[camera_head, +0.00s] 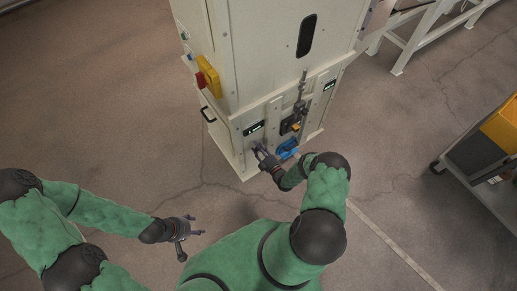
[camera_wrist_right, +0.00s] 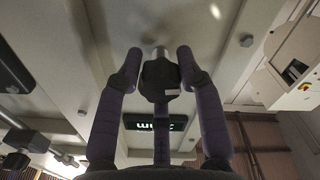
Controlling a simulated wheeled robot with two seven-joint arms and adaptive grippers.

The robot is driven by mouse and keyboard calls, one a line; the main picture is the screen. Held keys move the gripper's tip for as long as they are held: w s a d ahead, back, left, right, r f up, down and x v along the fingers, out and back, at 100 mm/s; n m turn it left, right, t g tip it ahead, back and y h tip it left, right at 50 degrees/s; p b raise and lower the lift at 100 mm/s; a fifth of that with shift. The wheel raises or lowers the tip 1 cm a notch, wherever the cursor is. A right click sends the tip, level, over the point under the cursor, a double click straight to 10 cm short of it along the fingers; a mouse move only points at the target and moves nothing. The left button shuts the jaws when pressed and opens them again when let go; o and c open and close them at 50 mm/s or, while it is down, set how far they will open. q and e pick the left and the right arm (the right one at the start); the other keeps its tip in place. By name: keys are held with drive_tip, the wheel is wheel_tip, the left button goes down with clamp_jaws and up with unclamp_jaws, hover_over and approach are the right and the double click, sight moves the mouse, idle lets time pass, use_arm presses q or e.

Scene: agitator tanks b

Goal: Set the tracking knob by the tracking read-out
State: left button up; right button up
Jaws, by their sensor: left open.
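A cream cabinet (camera_head: 275,60) carries two small dark read-outs on its lower front, one on the left (camera_head: 254,127) and one on the right (camera_head: 329,85). My right gripper (camera_head: 263,152) is at the cabinet front, just below the left read-out. In the right wrist view, the right gripper's fingers (camera_wrist_right: 160,68) stand around a dark knob (camera_wrist_right: 160,80); I cannot tell whether they press on it. A lit read-out (camera_wrist_right: 148,123) shows inverted, partly hidden by a finger; its value is unreadable. My left gripper (camera_head: 184,230) is open and empty, away from the cabinet.
A yellow box with a red switch (camera_head: 207,78) and a black handle (camera_head: 208,114) are on the cabinet's left side. A blue part (camera_head: 287,147) and a metal rod mechanism (camera_head: 298,108) are right of my right gripper. A cart (camera_head: 490,140) stands right. The left floor is clear.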

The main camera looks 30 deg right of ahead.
drive_tip(key=shift+o, duration=1)
drive_tip(key=shift+s, duration=0.1)
drive_tip(key=s, duration=1.1)
drive_tip(key=shift+s+d, duration=0.35)
drive_tip(key=shift+d, duration=0.1)
drive_tip(key=shift+w, duration=0.1)
